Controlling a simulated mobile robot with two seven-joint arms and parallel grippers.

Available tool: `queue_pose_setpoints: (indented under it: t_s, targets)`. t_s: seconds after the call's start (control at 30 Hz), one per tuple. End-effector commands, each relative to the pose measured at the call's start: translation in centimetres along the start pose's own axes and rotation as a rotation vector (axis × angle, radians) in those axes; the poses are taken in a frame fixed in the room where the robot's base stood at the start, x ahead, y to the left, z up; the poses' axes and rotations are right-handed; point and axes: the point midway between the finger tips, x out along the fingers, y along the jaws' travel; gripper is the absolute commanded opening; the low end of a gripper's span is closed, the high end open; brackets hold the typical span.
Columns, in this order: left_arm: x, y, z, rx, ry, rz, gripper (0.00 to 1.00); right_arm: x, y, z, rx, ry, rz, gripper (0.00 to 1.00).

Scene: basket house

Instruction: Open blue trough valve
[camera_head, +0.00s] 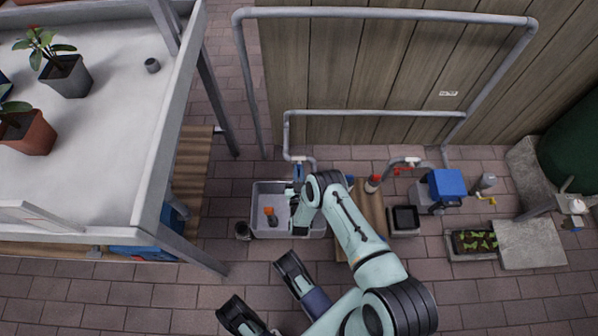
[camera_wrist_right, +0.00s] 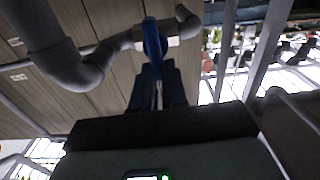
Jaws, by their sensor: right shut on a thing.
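The blue valve handle (camera_head: 298,171) hangs at the end of the grey pipe above the white trough (camera_head: 262,188). In the right wrist view the blue handle (camera_wrist_right: 152,40) runs from the pipe fitting down between my dark fingers. My right gripper (camera_head: 297,190) is over the trough, partly hidden by its own arm. In the wrist view my right gripper (camera_wrist_right: 157,80) is shut on the blue handle. My left gripper (camera_head: 262,288) is low in the head view, its two dark fingers wide apart with only paving between them.
A small bottle with an orange top (camera_head: 270,215) is in the trough. Grey pipework (camera_head: 370,113) stands before the wooden fence. A black tray (camera_head: 405,219), a blue box (camera_head: 444,186) and a planter (camera_head: 474,242) are to the right. A white plant table (camera_head: 110,120) fills the left.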

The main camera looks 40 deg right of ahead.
Motion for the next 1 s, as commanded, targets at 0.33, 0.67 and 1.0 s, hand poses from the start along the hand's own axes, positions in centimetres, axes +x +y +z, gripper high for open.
queue_pose_setpoints:
  t_s: [0.33,0.67,1.0]
  targets:
    - [-0.4,0.5,-0.6,0.008,0.024,0.010,0.43,-0.2,-0.6,0.4,-0.221,-0.011,-0.005,0.00]
    - [-0.2,0.4,-0.5,0.006,0.019,0.008,0.43,-0.2,-1.2,0.7,-0.535,-0.011,-0.006,0.00]
    - [0.0,0.0,0.0,0.000,-0.001,-0.001,0.43,-0.2,-1.6,1.3,-0.859,-0.012,-0.005,0.00]
